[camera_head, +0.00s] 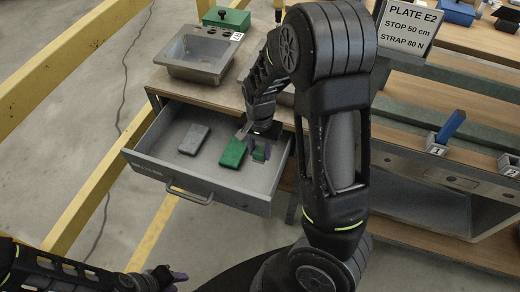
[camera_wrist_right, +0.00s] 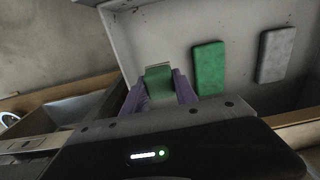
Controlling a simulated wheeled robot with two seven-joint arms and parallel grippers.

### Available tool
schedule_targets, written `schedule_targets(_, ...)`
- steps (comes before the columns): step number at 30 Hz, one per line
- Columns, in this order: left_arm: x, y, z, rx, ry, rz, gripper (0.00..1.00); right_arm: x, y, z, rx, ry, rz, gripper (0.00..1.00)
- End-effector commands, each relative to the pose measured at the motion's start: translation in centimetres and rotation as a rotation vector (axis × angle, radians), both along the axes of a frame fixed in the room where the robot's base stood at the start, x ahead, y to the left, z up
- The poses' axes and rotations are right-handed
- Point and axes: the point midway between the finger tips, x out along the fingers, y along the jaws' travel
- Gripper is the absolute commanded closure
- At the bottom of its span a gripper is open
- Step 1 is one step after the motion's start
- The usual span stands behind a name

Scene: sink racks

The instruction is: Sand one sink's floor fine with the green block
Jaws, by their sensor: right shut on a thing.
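My right gripper (camera_head: 261,149) reaches into the open drawer (camera_head: 172,178). Its purple fingers are shut on a small green block (camera_wrist_right: 159,80), which shows between them in the right wrist view. A second green block (camera_head: 233,153) lies flat in the drawer just left of the gripper. A grey block (camera_head: 194,139) lies further left on the drawer floor. A metal sink (camera_head: 200,50) is set in the bench top above the drawer. My left gripper (camera_head: 172,277) is low at the picture's bottom left, away from the drawer; whether it is open is unclear.
A green box (camera_head: 227,17) stands behind the sink. A sign (camera_head: 408,27) reads "PLATE E2, STOP 50 cm, STRAP 80 N". A blue-handled tool (camera_head: 450,127) stands in a numbered holder at right. Yellow rails (camera_head: 75,58) run along the left. My right arm covers much of the middle.

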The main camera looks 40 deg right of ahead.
Motion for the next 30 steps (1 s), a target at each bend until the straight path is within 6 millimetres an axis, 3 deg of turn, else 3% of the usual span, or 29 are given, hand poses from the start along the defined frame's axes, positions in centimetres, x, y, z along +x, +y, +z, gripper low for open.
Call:
schedule_targets(12, 0.0, 0.0, 0.0, 0.000, 0.000, 0.000, 0.66, 0.0, 0.0, 0.0, 0.000, 0.000, 0.000, 0.98)
schedule_targets(17, 0.0, 0.0, 0.0, 0.000, 0.000, 0.000, 0.66, 0.6, 0.4, 0.4, 0.001, -0.002, 0.038, 0.98)
schedule_targets(23, 0.0, 0.0, 0.0, 0.000, 0.000, 0.000, 0.66, 4.5, 3.5, 3.4, 0.002, -0.007, 0.309, 0.98)
schedule_targets(30, 0.0, 0.0, 0.0, 0.000, 0.000, 0.000, 0.66, 9.3, 9.8, 9.3, 0.001, -0.006, 0.778, 0.98)
